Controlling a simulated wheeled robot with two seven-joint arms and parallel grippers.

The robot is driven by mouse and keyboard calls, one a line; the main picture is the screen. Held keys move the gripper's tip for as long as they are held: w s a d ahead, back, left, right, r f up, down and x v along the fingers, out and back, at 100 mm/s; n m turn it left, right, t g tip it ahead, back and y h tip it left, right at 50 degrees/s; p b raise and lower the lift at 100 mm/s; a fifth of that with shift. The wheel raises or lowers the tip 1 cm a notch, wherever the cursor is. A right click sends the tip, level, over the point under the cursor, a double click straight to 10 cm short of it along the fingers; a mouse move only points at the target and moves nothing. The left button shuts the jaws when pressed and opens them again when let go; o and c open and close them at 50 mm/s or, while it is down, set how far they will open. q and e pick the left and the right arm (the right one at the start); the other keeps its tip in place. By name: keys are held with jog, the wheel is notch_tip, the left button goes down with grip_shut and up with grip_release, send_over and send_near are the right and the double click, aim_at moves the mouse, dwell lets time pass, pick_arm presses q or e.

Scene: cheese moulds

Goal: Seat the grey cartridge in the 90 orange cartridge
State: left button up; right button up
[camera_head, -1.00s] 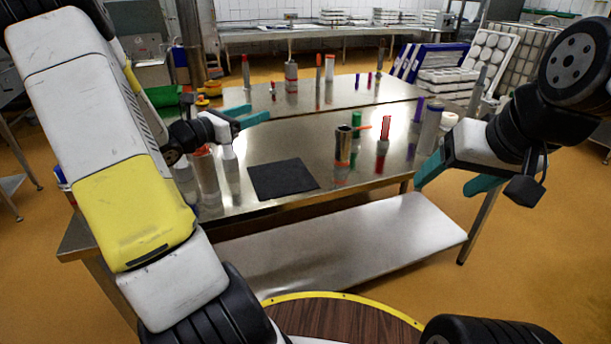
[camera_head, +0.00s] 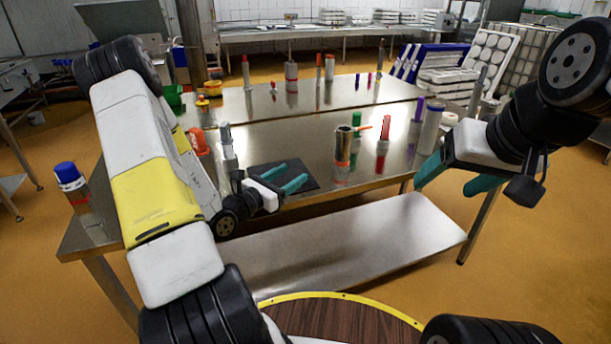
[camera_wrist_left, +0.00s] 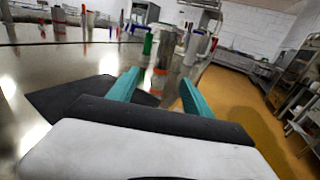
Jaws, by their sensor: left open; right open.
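A dark metallic grey cylinder with an orange band (camera_head: 343,148) stands upright on the steel table, right of the black mat; I cannot read any number on it. It shows beyond my left fingertips in the left wrist view (camera_wrist_left: 162,66). A slim grey cylinder (camera_head: 226,140) stands upright behind my left wrist, its lower part hidden. I cannot tell for sure which is the grey cartridge. My left gripper (camera_head: 297,174) is open and empty over the black mat (camera_head: 262,168), its fingers pointing toward the banded cylinder without touching it. My right gripper (camera_head: 445,187) is open and empty off the table's right front.
A green-capped tube (camera_head: 356,119), a red tube (camera_head: 384,133) and a large pale cylinder (camera_head: 430,128) stand at the right. An orange piece (camera_head: 199,142) and a blue-capped can (camera_head: 68,176) are at the left. Several upright tubes stand farther back.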

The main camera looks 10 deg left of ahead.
pick_arm(q)
jog(key=shift+s+d+f, duration=0.15)
jog(key=shift+d+f, duration=0.35)
jog(key=shift+f, duration=0.3)
jog(key=shift+s+d+f, duration=0.1)
jog(key=shift+d+f, duration=0.35)
jog(key=shift+f, duration=0.3)
jog(key=s+d+r+m+g+h, duration=0.7)
jog(key=d+r+m+g, duration=0.1)
jog(key=d+r+m, duration=0.35)
jog(key=s+d+r+m+g+y, duration=0.1)
jog(key=s+d+r+m+g, duration=0.15)
jog(key=s+m, duration=0.2)
jog(key=s+d+r+m+g+y, duration=0.1)
jog(key=s+m+g+y, duration=0.1)
jog(key=s+m+g, duration=0.25)
jog(key=s+a+m+y, duration=0.3)
jog(key=s+m+y, duration=0.2)
jog(key=s, duration=0.2)
jog(key=s+a+r+m+t+y, duration=0.1)
jog(key=a+r+m+t+y, duration=0.4)
jog(key=a, duration=0.5)
notch_tip(320, 180, up, 3)
jog(key=shift+f+t+y, duration=0.1)
jog(key=shift+t+y, duration=0.2)
jog(key=shift+y, duration=0.1)
